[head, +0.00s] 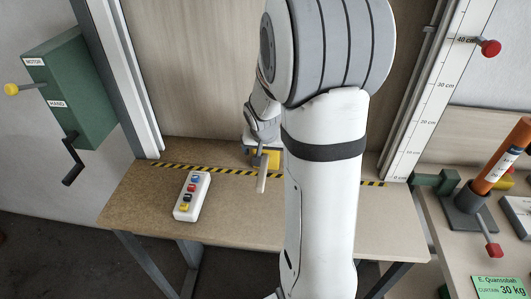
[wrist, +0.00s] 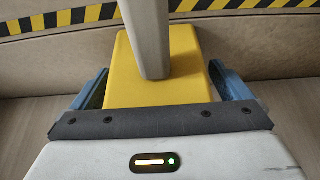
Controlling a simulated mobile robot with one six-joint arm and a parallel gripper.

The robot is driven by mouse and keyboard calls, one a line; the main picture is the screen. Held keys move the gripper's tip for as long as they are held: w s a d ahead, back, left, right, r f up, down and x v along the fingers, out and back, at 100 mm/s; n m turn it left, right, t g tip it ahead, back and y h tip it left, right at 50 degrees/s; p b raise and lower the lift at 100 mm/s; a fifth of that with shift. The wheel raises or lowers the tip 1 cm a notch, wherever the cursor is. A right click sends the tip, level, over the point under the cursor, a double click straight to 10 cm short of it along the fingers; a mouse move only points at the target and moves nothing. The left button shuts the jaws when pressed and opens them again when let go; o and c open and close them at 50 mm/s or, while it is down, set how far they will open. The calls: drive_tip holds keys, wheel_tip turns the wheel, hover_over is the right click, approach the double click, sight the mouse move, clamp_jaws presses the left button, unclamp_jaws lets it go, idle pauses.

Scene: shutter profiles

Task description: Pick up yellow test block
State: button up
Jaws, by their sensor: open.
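The yellow test block (wrist: 158,75) lies near the striped line, with a grey bar-shaped post in front of its middle in the wrist view. I cannot tell whether the post is fixed to it. In the head view only part of the block (head: 270,160) shows, beside a pale post (head: 262,178); my arm hides the rest. My gripper (wrist: 160,85) is open, with one blue finger on each side of the block. A gap shows at the left finger; contact at the right is unclear. In the head view my gripper (head: 263,150) is partly hidden.
A white control box (head: 191,197) with coloured buttons lies on the table (head: 240,225), left of my gripper. Black-yellow tape (head: 215,171) crosses the tabletop. A green crank box (head: 70,90) hangs at left. An orange cylinder (head: 503,160) stands at right beside the height scale (head: 440,85).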

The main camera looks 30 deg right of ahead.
drive_tip(key=c, duration=1.2)
drive_tip(key=shift+r, duration=0.1)
